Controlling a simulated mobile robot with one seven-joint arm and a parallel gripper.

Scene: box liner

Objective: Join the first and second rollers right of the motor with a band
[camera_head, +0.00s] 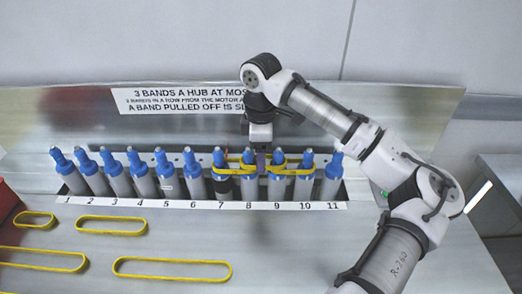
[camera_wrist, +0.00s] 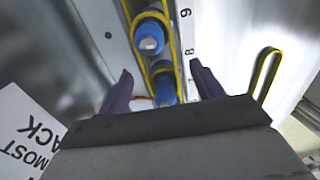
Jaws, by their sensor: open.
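Blue-topped grey rollers stand in a numbered row. Yellow band (camera_head: 236,169) shows around the tops near 7 and 8, and yellow band (camera_head: 293,171) near 9 and 10. Their exact spans are partly hidden by my gripper (camera_head: 261,150). It is open, pointing down above rollers 8 and 9. In the wrist view, my gripper (camera_wrist: 163,84) has its fingers on either side of a blue roller top, with yellow band strands there.
Loose yellow bands lie on the metal table: a small one (camera_head: 35,213), a medium one (camera_head: 112,218), and long ones (camera_head: 172,259) in front. A red object (camera_head: 7,200) is at the left edge. A sign (camera_head: 180,101) stands behind the row.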

